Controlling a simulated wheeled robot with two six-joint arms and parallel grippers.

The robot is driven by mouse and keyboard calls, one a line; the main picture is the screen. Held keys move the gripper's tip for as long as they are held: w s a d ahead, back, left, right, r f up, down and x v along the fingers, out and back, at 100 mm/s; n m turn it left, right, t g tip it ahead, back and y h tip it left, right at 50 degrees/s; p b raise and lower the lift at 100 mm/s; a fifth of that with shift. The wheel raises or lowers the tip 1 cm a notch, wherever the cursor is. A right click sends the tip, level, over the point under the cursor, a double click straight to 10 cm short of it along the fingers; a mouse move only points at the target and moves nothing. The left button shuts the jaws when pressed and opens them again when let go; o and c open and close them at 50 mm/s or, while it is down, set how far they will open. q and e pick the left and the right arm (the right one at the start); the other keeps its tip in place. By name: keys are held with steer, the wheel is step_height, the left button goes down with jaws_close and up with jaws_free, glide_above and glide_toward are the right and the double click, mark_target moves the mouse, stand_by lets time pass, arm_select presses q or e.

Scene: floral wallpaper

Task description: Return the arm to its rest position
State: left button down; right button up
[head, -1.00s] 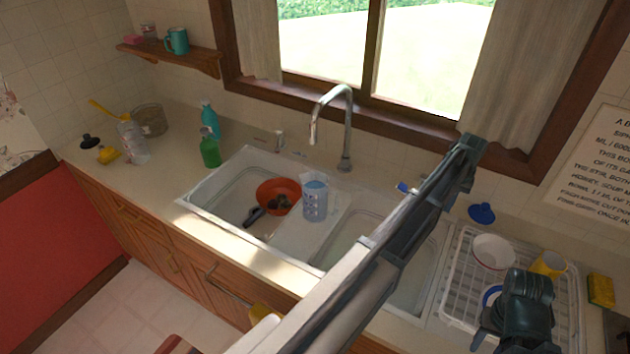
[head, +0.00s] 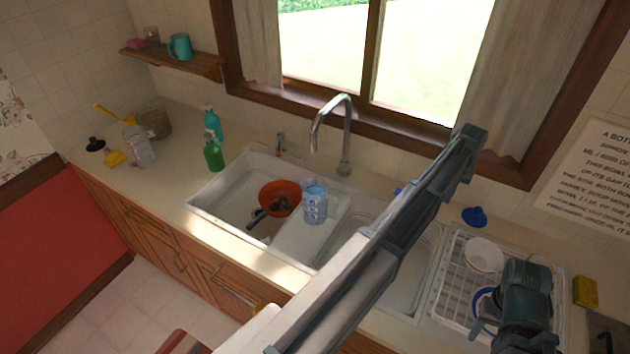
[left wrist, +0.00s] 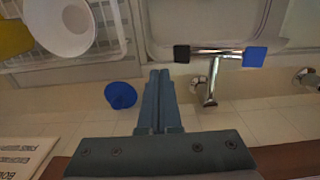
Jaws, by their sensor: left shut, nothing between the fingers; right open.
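My left arm crosses the head view from the bottom middle up to the right. Its gripper (head: 471,136) is raised in front of the window frame and curtain. In the left wrist view the two fingers (left wrist: 158,76) lie together with nothing between them. They appear above the back of the counter, between a blue funnel (left wrist: 120,95) and a chrome tap (left wrist: 210,82). My right gripper (head: 490,324) is low at the right, over the dish rack (head: 444,291), and is open. Its fingers are dark and partly hidden by its wrist.
A double sink (head: 222,195) holds an orange colander (head: 280,197); a measuring jug (head: 314,205) stands beside it. A tall faucet (head: 346,140) rises behind. The rack holds a white bowl (head: 484,256). Green bottle (head: 214,155) and yellow sponge (head: 585,292) stand on the counter.

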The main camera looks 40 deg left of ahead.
arm_select(q)
steer(key=shift+r, duration=0.1)
stand_by(0.4)
steer(key=s+d+f+m+b, duration=0.2)
steer(key=s+d, duration=0.3)
steer(key=s, duration=0.6)
steer(key=s+d+f+m+b, duration=0.2)
steer(key=s+d+f+b, duration=0.1)
steer(key=s, duration=0.7)
steer(key=s+d+f+m+y+b, duration=0.1)
steer(key=s+d+f+m+b, duration=0.1)
steer(key=s+d, duration=0.4)
steer(key=s, duration=0.5)
steer(key=shift+s+d+f+m+b, duration=0.15)
steer(key=shift+s+d+m+b, duration=0.15)
steer(key=shift+s, duration=0.05)
